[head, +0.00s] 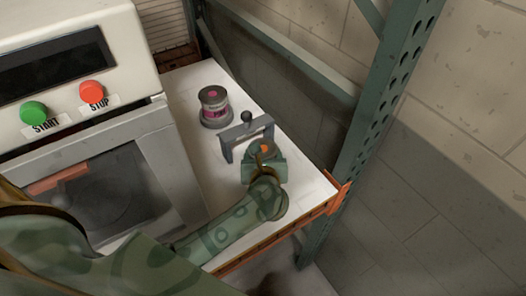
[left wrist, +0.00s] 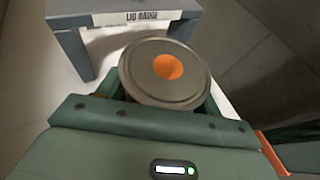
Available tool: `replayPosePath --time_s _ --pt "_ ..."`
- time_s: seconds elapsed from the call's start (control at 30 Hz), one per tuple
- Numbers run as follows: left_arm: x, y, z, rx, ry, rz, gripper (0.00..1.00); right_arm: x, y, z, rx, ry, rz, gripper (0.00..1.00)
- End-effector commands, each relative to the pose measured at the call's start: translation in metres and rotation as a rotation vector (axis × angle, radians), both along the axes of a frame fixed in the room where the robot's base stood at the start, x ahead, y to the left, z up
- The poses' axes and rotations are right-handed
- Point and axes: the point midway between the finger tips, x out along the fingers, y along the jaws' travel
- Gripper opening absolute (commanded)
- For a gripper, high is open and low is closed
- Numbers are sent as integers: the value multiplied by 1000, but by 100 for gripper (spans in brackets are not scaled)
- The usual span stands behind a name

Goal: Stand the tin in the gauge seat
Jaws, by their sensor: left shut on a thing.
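My left gripper (head: 264,158) is shut on a tin (left wrist: 165,72) with a round grey metal lid and an orange dot in its centre. The tin's lid also shows in the head view (head: 265,149), but its body is mostly hidden by the gripper. The grey lid gauge (head: 246,134), a small bridge on two legs with a black knob, stands just beyond the gripper. Its labelled top (left wrist: 125,16) shows in the left wrist view, with the held tin in front of it, outside the arch. I cannot make out the seat under the bridge.
A second canister (head: 213,107) with a pink band stands behind the gauge on the white shelf (head: 305,184). A machine with a green START button (head: 33,112) and a red STOP button (head: 92,92) is on the left. A green rack post (head: 375,110) rises at the right edge.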

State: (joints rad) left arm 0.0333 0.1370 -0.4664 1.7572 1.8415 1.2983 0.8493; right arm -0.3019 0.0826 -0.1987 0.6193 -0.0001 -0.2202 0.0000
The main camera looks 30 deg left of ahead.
Motion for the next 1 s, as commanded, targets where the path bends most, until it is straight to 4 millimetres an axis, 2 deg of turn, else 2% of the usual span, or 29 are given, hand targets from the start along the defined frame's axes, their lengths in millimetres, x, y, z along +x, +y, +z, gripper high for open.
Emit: replayPosePath --time_s 0.2,0.23,0.3,0.67,0.77,1.0 --pt "0 0 -3 0 -1 0 31 0 2 -3 2 0 0 0" --pt "0 0 -3 1 0 0 68 0 2 -3 3 0 -1 0" --pt "0 0 -2 0 0 0 87 1 3 -2 4 -1 -1 0" --pt "-1 -1 3 0 0 0 87 2 5 2 5 -3 -1 0" --pt "-14 -8 7 -2 0 -1 87 3 4 3 6 -4 0 0" --pt "-60 -34 29 -3 2 0 87 4 4 9 6 -8 0 0"
